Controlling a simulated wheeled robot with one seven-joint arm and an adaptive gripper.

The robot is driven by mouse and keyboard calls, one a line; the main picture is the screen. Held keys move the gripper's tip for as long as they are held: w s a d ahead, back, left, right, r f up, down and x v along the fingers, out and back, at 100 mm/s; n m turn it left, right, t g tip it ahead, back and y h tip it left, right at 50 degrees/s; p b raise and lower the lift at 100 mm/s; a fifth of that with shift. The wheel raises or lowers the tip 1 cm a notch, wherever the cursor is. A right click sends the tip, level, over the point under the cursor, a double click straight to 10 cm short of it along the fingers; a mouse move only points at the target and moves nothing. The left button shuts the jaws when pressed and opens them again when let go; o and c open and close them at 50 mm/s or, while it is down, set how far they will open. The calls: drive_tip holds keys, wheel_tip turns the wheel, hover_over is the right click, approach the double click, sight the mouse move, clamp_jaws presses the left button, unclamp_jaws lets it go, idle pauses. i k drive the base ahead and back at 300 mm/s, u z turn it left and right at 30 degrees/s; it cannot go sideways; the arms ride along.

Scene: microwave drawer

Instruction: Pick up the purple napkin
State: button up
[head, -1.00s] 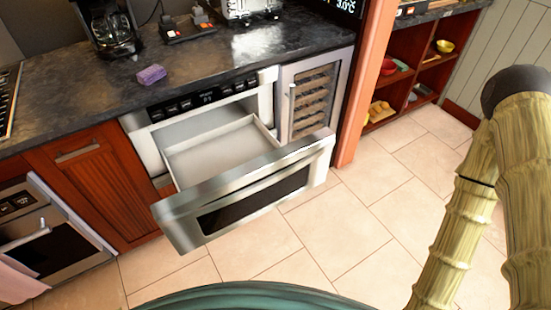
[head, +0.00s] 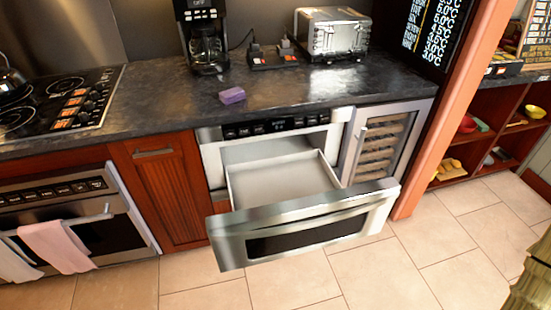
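The purple napkin (head: 232,96) is a small folded block lying on the dark stone counter (head: 165,103), near its front edge and in front of the coffee maker. Below and to the right of it, the microwave drawer (head: 285,188) is pulled open, and the part of its inside that shows is bare. My gripper is not in view. A piece of my arm shows at the lower right edge of the picture.
The open drawer front (head: 305,228) juts out over the tiled floor. Behind the napkin stand a coffee maker (head: 203,38) and a toaster (head: 332,36). A stove top (head: 55,100) lies left, an orange post (head: 455,110) right. Counter around the napkin is clear.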

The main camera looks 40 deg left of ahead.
sight(228, 98)
drive_tip(key=u, duration=1.4)
drive_tip(key=k, duration=0.5)
drive_tip(key=z, duration=1.55)
drive_tip(key=i, duration=1)
drive_tip(key=u, duration=1.6)
